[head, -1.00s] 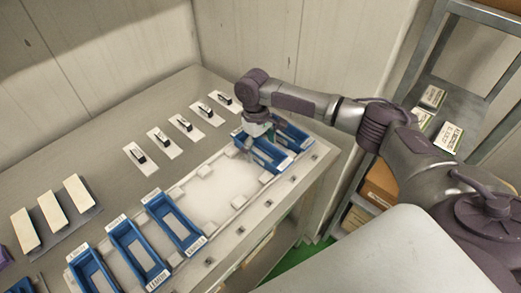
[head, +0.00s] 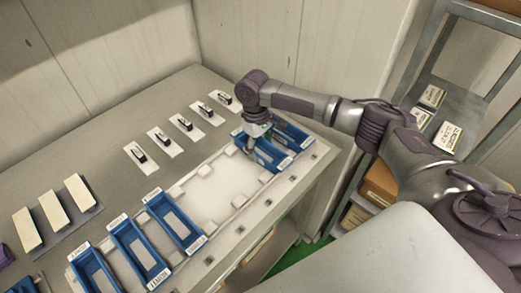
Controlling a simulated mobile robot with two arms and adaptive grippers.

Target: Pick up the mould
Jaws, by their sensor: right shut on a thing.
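Several blue rectangular moulds with white end labels stand in a row on a pale tray (head: 215,195) on the bench. One mould (head: 265,155) is at the right part of the row, under my right gripper (head: 250,143). The right gripper points down and is shut on this mould's far-left end; its fingertips are partly hidden. Another mould (head: 291,134) stands close beside it, partly behind my arm. Other moulds (head: 175,223) (head: 138,253) (head: 95,270) stand at the left part of the tray. My left gripper is out of view.
Several white cards with black-handled items (head: 160,137) lie along the back of the bench. Cream bars on a grey plate (head: 60,213) are at left. The tray middle is empty. A wall (head: 120,50) stands behind; a metal shelf (head: 470,90) with boxes is at right.

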